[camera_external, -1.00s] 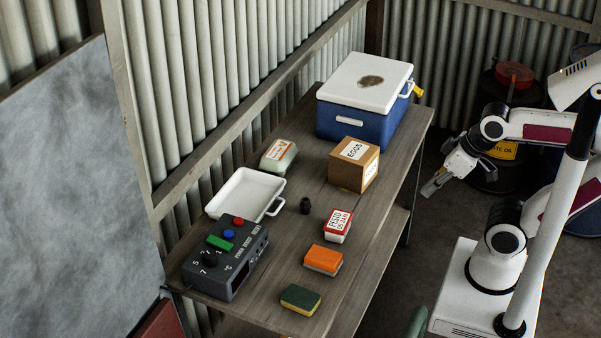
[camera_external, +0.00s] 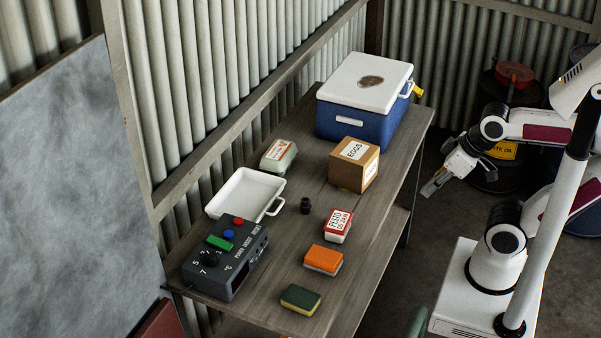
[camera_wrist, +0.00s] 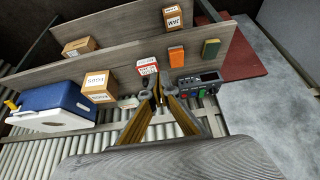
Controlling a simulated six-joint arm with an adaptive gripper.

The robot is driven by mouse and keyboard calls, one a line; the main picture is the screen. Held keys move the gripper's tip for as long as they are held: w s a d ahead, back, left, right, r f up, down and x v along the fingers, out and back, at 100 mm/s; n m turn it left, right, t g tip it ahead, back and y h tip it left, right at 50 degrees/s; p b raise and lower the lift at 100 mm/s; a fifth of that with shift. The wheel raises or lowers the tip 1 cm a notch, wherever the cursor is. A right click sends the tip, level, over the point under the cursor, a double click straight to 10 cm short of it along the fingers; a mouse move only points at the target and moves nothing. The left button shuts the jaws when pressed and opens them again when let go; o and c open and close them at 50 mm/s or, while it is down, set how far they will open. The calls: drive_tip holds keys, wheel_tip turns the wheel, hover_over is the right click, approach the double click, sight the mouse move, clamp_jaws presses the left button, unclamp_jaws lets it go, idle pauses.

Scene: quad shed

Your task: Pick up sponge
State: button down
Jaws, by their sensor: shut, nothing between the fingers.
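A sponge (camera_external: 300,298) with a dark green top and a yellow body lies flat at the near end of the wooden table. It also shows in the wrist view (camera_wrist: 211,48), towards the upper right. My gripper (camera_external: 430,188) is shut and empty, off the right side of the table and well away from the sponge. In the wrist view my gripper's fingertips (camera_wrist: 151,98) meet below the red-and-white tub, with nothing held between them.
Beside the sponge lies an orange-topped block (camera_external: 323,259), then a red-and-white tub (camera_external: 338,225). A corrugated wall stands behind.

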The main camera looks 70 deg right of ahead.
drive_tip(key=shift+c, duration=2.2)
unclamp_jaws()
